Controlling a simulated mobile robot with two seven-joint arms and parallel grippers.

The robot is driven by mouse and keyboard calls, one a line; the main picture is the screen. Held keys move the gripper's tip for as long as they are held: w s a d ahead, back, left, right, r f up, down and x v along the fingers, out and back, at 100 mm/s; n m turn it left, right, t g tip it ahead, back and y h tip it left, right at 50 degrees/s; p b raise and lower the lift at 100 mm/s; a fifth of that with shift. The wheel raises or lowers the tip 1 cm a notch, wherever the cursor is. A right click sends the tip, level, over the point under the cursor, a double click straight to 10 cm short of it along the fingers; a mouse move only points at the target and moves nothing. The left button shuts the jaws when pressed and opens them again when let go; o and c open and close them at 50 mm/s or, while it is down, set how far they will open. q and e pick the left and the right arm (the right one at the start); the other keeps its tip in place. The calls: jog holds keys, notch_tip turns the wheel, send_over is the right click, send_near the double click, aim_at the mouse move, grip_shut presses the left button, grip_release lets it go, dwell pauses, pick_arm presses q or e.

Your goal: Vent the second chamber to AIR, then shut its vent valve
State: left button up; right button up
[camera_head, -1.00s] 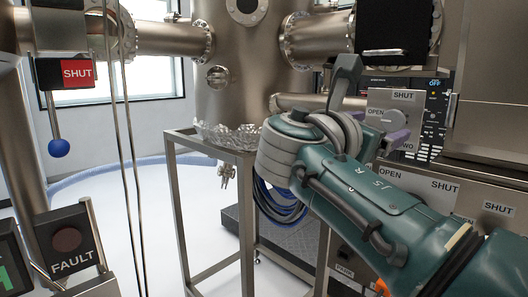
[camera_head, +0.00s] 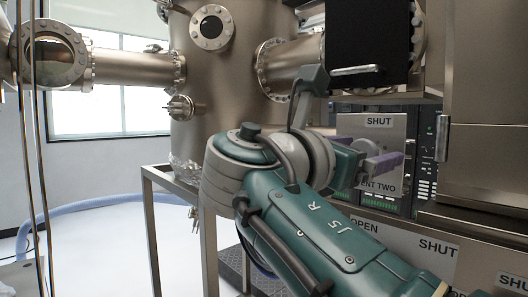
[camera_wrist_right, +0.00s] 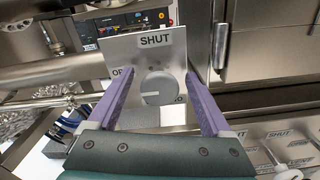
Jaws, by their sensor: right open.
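The vent panel lettered SHUT and "ENT TWO" (camera_head: 385,131) is a pale plate right of the large steel chamber (camera_head: 200,100). My right gripper (camera_head: 388,157) is open in front of it, its purple fingers hiding part of the lettering and the knob. In the right wrist view the round grey knob (camera_wrist_right: 158,86) lies between the spread fingers of the gripper (camera_wrist_right: 161,76), with a gap on both sides. My left gripper is out of view.
A black box (camera_head: 368,45) with a bar handle overhangs the panel. A steel cabinet (camera_head: 488,100) stands close on the right. Below are more plates lettered OPEN and SHUT (camera_head: 437,247). A metal frame stand (camera_head: 151,225) holds the chamber; open floor lies at left.

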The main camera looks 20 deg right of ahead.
dwell(0.3)
jog(key=shift+c, duration=0.7)
grip_shut()
